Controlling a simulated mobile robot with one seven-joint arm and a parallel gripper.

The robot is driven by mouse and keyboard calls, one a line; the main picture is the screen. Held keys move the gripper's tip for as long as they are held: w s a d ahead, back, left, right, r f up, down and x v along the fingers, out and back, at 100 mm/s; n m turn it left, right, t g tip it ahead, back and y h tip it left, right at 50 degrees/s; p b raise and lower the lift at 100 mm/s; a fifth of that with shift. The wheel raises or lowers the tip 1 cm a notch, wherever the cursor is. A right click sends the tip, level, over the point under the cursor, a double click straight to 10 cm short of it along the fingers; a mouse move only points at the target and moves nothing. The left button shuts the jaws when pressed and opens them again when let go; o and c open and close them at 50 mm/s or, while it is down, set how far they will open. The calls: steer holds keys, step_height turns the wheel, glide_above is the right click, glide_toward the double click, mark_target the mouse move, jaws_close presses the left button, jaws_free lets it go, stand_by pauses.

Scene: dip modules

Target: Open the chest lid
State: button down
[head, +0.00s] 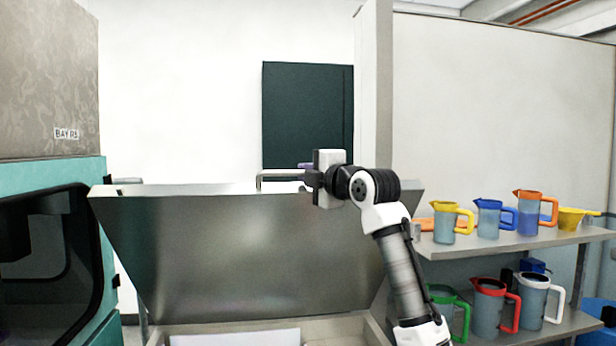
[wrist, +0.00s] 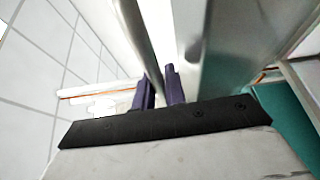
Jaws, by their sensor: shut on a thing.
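The grey metal chest lid (head: 250,255) stands raised and tilted in the head view, its broad face toward me. Below it is the open chest (head: 375,328), with its rim and a pale inside panel at the bottom edge of the picture. My gripper (head: 306,178) is at the lid's top edge, right of its middle. In the wrist view the purple fingers (wrist: 160,90) close around a thin metal part at the lid's edge. The exact grip spot is partly hidden by the black gripper body.
A shelf unit (head: 500,243) with several coloured jugs stands at right, close to my arm. A teal cabinet with a dark window (head: 45,260) stands at left, near the lid. A dark panel (head: 305,115) is on the back wall. Space above the lid is clear.

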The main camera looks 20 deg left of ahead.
steer(key=c, duration=1.5)
jaws_free()
steer(key=shift+o, duration=0.2)
steer(key=b+v, duration=0.5)
steer(key=v, duration=0.9)
steer(key=shift+b, duration=0.4)
